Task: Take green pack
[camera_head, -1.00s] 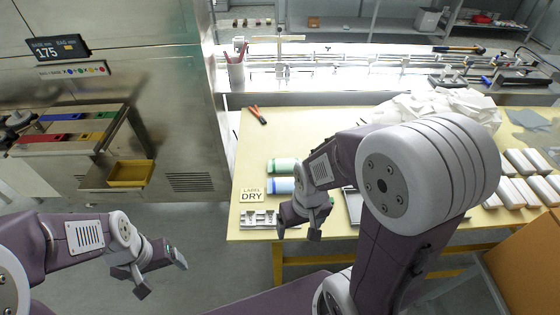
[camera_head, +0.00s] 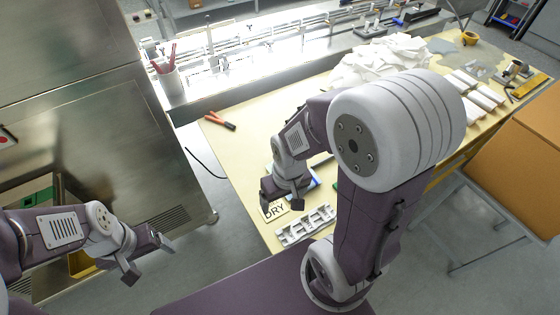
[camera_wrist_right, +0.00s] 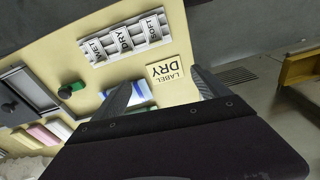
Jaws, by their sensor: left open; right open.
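In the head view my right gripper (camera_head: 281,199) hangs low over the table beside the DRY label card (camera_head: 274,212), open and empty. In the right wrist view its fingers (camera_wrist_right: 160,79) are spread apart, with the card (camera_wrist_right: 168,70) beyond them. A blue and white pack (camera_wrist_right: 137,93) lies beside the left finger; a bit of blue (camera_head: 314,180) shows behind the arm in the head view. My left gripper (camera_head: 148,259) is open and empty, off the table at left.
A white slotted holder (camera_head: 305,225) stands at the table's front edge; its labels show in the wrist view (camera_wrist_right: 125,37). A green-handled item (camera_wrist_right: 71,89) lies near a dark tray (camera_wrist_right: 27,92). Red-handled pliers (camera_head: 220,120), crumpled white wrap (camera_head: 380,60) and white packs (camera_head: 475,95) lie farther off.

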